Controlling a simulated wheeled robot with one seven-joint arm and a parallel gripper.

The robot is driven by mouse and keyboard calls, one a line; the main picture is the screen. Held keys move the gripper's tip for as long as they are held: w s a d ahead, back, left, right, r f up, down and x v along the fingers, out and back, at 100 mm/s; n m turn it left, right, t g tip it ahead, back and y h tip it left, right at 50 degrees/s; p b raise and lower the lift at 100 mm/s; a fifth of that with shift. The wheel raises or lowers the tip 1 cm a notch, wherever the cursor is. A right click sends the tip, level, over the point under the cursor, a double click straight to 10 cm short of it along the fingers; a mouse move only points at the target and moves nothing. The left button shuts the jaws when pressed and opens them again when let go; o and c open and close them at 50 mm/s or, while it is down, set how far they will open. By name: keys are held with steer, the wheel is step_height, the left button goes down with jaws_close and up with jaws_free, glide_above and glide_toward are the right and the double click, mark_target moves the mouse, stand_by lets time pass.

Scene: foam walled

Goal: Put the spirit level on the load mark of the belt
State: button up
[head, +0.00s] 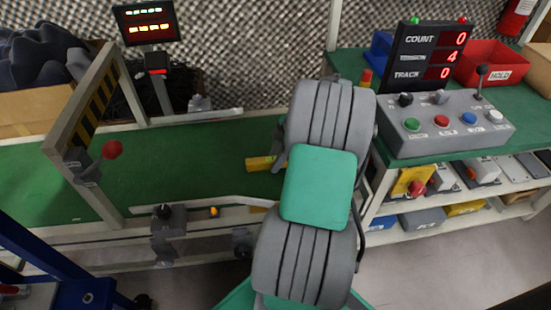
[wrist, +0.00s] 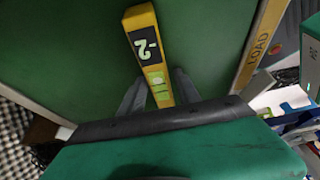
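The spirit level is a yellow bar with a dark display reading -2. In the wrist view the spirit level (wrist: 150,60) runs from the top centre down between my two fingers, over the green belt (wrist: 75,45). The spirit level (head: 260,164) shows in the head view sticking out left of my gripper. My gripper (wrist: 159,78) has one finger on each side of the level. Whether the fingers touch it, and whether it rests on the belt, is unclear. A tan strip lettered LOAD (wrist: 262,45) runs along the belt's edge, right of the level.
A striped gate (head: 88,122) with a red knob stands across the belt at left. A control box (head: 445,125) and a counter display (head: 431,52) stand on the right bench, beside a red HOLD bin (head: 495,66). Shelves below hold several items. Bare belt lies left of the level.

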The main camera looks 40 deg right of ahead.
steer(key=shift+o, duration=0.6)
steer(key=shift+r, duration=0.15)
steer(key=p+v, duration=0.6)
steer(key=v, duration=0.6)
steer(key=r+m, duration=0.2)
glide_above(267, 161)
steer(key=w+a+r+m+h, duration=0.1)
steer(key=a+m, duration=0.2)
steer(key=a, duration=1)
steer(key=s+a+f+m+h, duration=0.2)
steer(key=s+a+m, duration=0.4)
steer(key=s+a, duration=0.3)
steer(key=a, duration=0.3)
steer(key=shift+h, duration=0.3)
steer(key=shift+f, duration=0.15)
